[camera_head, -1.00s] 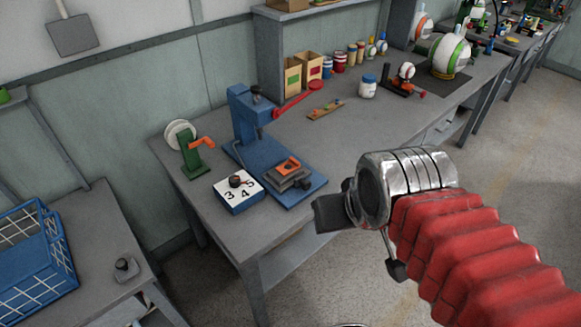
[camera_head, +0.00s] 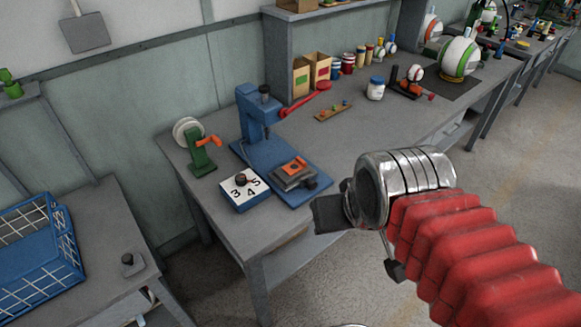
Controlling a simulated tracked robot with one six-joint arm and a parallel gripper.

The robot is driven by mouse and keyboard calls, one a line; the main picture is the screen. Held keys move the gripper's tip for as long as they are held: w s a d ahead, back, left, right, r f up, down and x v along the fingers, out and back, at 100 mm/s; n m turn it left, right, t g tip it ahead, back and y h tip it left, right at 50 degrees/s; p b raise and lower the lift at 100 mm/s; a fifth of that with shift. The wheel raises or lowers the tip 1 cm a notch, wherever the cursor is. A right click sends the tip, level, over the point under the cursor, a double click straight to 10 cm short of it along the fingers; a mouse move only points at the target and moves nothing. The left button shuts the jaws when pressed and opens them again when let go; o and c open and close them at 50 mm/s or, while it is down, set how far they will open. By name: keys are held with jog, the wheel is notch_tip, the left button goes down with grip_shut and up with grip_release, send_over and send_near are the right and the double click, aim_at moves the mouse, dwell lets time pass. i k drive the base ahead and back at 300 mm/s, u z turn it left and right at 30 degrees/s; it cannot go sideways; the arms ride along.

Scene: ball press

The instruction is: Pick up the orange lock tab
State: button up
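A flat orange piece (camera_head: 294,166) lies on the grey metal block (camera_head: 297,178) on the base of the blue press (camera_head: 262,140); it looks like the lock tab. Another orange part, a crank-shaped piece (camera_head: 209,141), sits on the green stand (camera_head: 200,157) left of the press. My gripper (camera_head: 332,213) is at the left end of my red-sleeved arm, in the foreground right of the press. It appears apart from both orange parts. Its dark fingers are seen at an angle, and I cannot tell how far apart they are.
A white-topped box with numbers and a dark knob (camera_head: 242,188) stands at the table's front edge beside the press. The red press lever (camera_head: 307,100) reaches right. Behind are cartons (camera_head: 309,74) and jars. A blue wire crate (camera_head: 65,245) is on the left bench.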

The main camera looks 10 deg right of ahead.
aim_at(297, 165)
jog(key=u, duration=4.35)
jog(key=k, duration=1.15)
